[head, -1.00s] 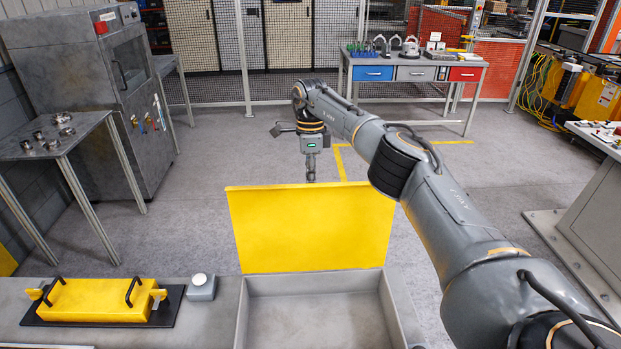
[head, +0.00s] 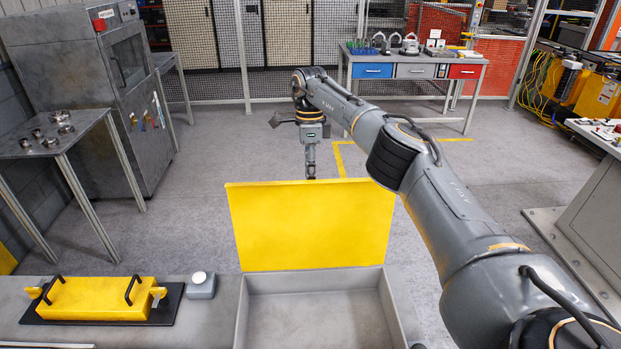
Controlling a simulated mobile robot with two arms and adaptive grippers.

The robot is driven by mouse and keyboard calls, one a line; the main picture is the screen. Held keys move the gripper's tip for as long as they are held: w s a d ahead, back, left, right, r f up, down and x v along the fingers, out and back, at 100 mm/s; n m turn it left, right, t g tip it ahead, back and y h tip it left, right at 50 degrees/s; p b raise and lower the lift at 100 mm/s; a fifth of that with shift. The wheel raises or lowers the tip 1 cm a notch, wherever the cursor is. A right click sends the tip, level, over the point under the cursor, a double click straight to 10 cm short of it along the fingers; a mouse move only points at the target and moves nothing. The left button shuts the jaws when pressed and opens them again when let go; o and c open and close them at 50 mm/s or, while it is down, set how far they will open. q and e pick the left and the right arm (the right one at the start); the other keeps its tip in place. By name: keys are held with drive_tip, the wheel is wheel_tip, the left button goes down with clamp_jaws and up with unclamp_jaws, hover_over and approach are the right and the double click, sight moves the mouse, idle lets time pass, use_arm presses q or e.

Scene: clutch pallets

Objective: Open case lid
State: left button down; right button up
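The case (head: 390,310) is a grey open box at the bottom centre, and its inside looks empty. Its yellow lid (head: 312,226) stands up at the box's far edge, so the case is open. My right gripper (head: 311,172) hangs pointing down just behind the lid's top edge. Its fingertips are partly hidden by the lid, and I cannot tell whether it is open or shut, or whether it touches the lid. My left gripper is not in view.
A yellow block with black handles (head: 97,299) sits on a black plate left of the case, beside a small box with a white button (head: 201,285). A metal table with rings (head: 70,150) and a grey machine (head: 120,100) stand left. A drawer workbench (head: 415,60) stands at the back.

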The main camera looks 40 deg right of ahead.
wheel_tip(320, 180, up, 8)
drive_tip(key=shift+f, duration=0.25)
drive_tip(key=shift+w, duration=0.1)
